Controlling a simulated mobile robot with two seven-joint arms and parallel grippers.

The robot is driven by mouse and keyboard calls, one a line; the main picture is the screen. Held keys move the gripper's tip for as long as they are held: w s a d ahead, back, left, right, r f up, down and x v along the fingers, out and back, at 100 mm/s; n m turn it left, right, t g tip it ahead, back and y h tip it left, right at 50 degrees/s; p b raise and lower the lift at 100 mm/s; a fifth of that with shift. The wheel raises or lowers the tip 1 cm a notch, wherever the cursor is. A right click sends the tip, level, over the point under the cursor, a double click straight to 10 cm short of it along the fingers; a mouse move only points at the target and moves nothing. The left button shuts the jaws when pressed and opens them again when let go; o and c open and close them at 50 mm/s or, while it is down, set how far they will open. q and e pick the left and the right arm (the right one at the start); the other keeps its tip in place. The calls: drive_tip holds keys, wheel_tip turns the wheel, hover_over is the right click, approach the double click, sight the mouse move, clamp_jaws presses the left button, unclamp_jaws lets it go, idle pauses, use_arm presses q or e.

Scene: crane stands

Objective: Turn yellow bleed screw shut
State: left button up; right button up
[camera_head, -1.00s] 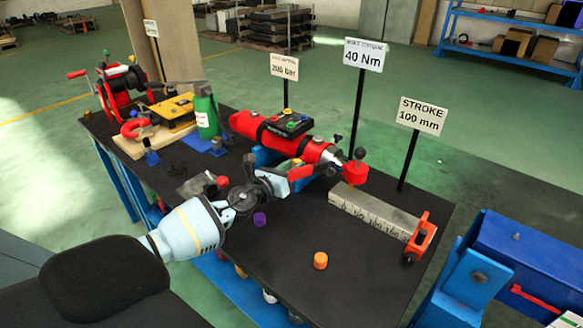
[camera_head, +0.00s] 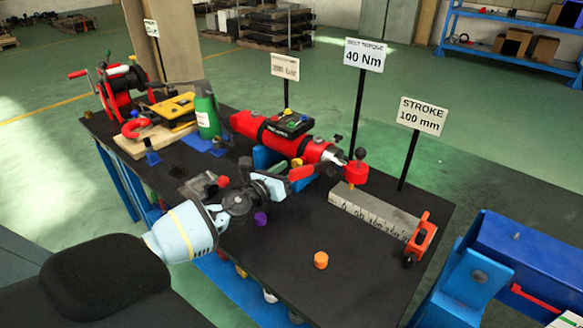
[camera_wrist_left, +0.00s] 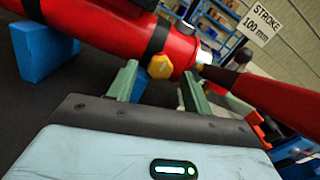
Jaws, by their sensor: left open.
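The yellow bleed screw (camera_wrist_left: 160,66) sits on the side of the red cylinder (camera_wrist_left: 110,28), near its right end, in the left wrist view. My left gripper (camera_wrist_left: 158,82) is open there, its two green fingers on either side of the screw with gaps. I cannot tell whether a finger touches the cylinder. In the head view the red cylinder (camera_head: 275,135) lies on blue supports, and my left gripper (camera_head: 290,182) reaches its near side. The screw is hidden there behind my gripper. My right gripper is not in view.
A red lever (camera_wrist_left: 260,95) crosses close to the right finger. A purple cap (camera_head: 261,218) and an orange cap (camera_head: 321,260) stand on the black table (camera_head: 290,285). A steel ruler block (camera_head: 375,213) lies to the right. The table's front right is mostly clear.

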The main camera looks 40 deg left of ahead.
use_arm(q)
drive_tip(key=s, duration=0.6)
drive_tip(key=shift+a, duration=0.2)
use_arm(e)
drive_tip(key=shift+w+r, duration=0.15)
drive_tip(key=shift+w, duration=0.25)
use_arm(q)
drive_tip(key=shift+s, duration=0.1)
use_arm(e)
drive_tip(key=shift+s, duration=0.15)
